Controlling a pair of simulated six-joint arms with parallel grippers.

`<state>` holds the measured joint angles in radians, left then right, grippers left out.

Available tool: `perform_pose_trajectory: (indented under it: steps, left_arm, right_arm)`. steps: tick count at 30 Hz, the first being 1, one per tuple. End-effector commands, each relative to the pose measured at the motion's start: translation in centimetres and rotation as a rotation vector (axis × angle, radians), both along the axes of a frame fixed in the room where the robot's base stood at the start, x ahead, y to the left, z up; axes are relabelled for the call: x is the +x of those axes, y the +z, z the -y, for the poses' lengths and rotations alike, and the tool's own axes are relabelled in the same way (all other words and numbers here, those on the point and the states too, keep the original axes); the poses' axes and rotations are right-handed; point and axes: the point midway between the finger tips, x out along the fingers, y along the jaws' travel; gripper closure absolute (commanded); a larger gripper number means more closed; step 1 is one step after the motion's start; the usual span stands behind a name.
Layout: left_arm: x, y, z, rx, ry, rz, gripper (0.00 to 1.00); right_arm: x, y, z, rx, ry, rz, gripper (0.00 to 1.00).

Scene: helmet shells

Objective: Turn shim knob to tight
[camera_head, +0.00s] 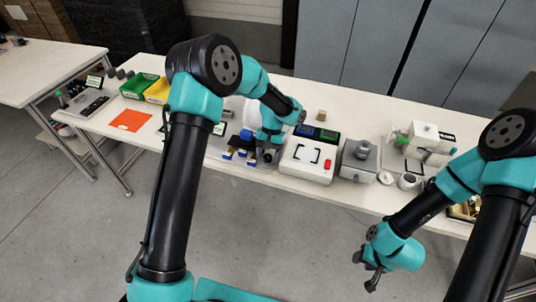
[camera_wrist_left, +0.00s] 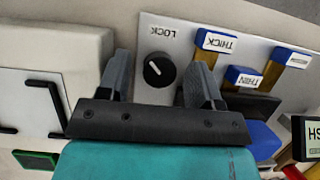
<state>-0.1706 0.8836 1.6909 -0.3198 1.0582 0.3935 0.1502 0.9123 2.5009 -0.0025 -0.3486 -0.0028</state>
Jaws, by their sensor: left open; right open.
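A round black knob (camera_wrist_left: 158,69) with a white pointer line sits on a pale panel (camera_wrist_left: 180,30) in the left wrist view. The word LOCK is printed near it; no "tight" mark is readable. My left gripper (camera_wrist_left: 159,62) is open, with one finger on each side of the knob in the picture; I cannot tell whether they touch it. In the head view my left gripper (camera_head: 268,156) is over the station with blue-topped tabs, and the knob is hidden there. My right gripper (camera_head: 365,272) is open and empty, in front of the table.
Blue tabs marked THICK (camera_wrist_left: 215,42) and THIN (camera_wrist_left: 242,76) stand close beside the right finger. A white box with black corner marks (camera_head: 308,160) is just right of the left gripper. Grey fixtures stand farther right. Green (camera_head: 139,86) and yellow bins are at left.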

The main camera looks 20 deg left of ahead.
Motion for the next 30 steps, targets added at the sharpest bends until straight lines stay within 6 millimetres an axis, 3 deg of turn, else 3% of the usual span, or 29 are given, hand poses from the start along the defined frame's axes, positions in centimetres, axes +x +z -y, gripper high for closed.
perform_pose_trajectory:
  steps: [5, 11, 30]
  left_arm:
    - [0.2, 0.3, 0.0, 0.000, 0.000, 0.001, 0.41]
    - [1.0, 2.2, 0.1, 0.000, 0.001, 0.004, 0.41]
    - [5.5, 13.2, 0.5, 0.000, 0.000, 0.003, 0.41]
  right_arm:
    - [0.0, 0.0, 0.0, 0.000, 0.000, 0.000, 0.57]
    - [0.0, 0.0, 0.0, 0.000, 0.000, 0.000, 0.57]
    - [0.0, 0.0, 0.0, 0.000, 0.000, 0.000, 0.57]
